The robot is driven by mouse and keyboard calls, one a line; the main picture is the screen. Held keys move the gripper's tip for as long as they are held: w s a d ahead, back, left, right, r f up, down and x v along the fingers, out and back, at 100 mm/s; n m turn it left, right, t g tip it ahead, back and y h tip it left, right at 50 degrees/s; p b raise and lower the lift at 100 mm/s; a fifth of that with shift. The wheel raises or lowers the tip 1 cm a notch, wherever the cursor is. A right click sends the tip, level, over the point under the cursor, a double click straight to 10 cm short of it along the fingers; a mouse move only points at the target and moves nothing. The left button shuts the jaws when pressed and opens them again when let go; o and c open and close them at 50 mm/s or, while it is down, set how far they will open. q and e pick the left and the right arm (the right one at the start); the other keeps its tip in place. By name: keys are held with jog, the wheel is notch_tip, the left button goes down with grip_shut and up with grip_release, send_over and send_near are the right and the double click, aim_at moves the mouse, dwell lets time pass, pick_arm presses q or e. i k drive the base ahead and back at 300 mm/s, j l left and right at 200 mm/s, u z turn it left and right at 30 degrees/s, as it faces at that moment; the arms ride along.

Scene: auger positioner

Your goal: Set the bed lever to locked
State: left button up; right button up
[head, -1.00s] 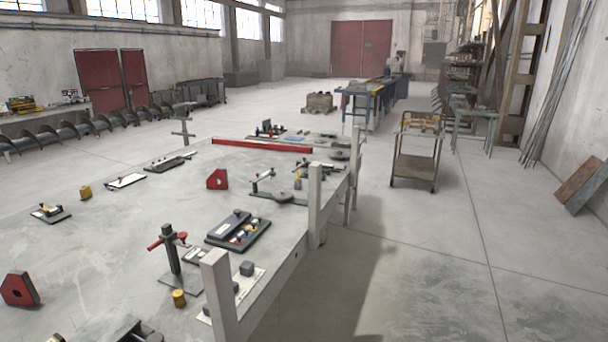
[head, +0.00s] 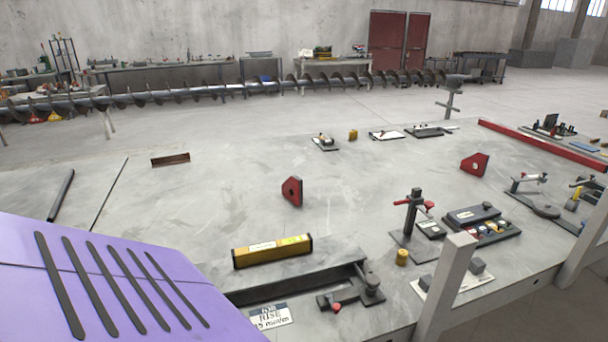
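A dark lever with a red knob (head: 337,307) sits near the front edge of the large grey table (head: 230,200) in the head view. It joins a dark upright pivot block at its right and lies low, pointing left. It looks like the bed lever, but no marking for locked is readable. A dark slot (head: 290,288) runs beside it, with a white label plate (head: 268,317) in front that seems to read "RISE". Neither of my grippers is in view.
A yellow level (head: 272,251) lies behind the slot. A post with red handles (head: 413,215) and a grey table post (head: 447,285) stand to the right. A purple slotted panel (head: 110,280) covers the lower left; I cannot tell whether it is mine. The table's left middle is mostly clear.

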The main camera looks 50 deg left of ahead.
aim_at(336, 307)
jog(key=j+u, duration=0.1)
jog(key=u, duration=0.75)
jog(key=j+u, duration=0.1)
jog(key=u, duration=0.3)
